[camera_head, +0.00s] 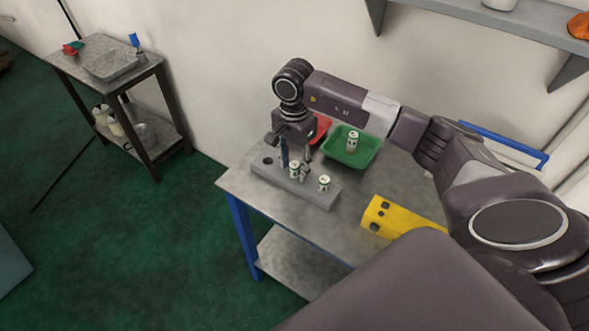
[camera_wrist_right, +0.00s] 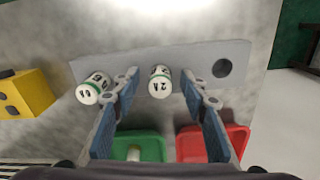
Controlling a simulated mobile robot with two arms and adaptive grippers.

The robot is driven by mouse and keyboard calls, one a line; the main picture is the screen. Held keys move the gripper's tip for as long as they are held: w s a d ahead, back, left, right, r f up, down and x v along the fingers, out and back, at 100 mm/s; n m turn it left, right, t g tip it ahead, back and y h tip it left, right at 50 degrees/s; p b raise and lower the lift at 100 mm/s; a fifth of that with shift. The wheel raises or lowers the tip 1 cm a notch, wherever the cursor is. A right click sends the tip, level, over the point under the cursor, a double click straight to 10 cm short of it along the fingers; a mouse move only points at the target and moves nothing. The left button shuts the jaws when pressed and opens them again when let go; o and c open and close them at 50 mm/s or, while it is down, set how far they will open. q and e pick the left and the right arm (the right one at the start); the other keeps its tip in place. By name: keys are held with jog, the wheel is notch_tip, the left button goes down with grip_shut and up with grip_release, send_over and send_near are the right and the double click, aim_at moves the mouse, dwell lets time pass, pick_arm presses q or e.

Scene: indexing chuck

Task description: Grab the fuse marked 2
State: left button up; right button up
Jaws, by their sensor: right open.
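The fuse marked 2 (camera_wrist_right: 159,82) is a white cylinder with a green band, standing in the grey holder block (camera_wrist_right: 200,58). In the head view this fuse (camera_head: 295,171) is below my right gripper (camera_head: 295,160). In the right wrist view my right gripper (camera_wrist_right: 160,95) is open, and the fuse shows between its two blue fingers with a gap on each side. Whether the tips are level with the fuse is hard to tell. A second fuse (camera_wrist_right: 92,88) stands in the block to the left; it also shows in the head view (camera_head: 324,184). My left gripper is not in view.
The block has an empty hole (camera_wrist_right: 222,68). Behind it are a green tray (camera_head: 369,157) with another fuse (camera_head: 353,141) and a red tray (camera_head: 322,124). A yellow piece (camera_head: 381,214) lies on the table at the right. The table's front left is clear.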

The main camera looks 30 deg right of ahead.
jog(key=shift+f, duration=0.35)
jog(key=shift+c, duration=0.5)
grip_shut()
jog(key=shift+r, duration=0.15)
jog(key=shift+w+r, duration=0.1)
jog(key=shift+r, duration=0.5)
notch_tip(320, 180, up, 13)
jog(key=b, duration=0.3)
notch_tip(320, 180, up, 6)
jog(key=p, duration=0.2)
send_over(294, 164)
jog(key=shift+f, duration=0.2)
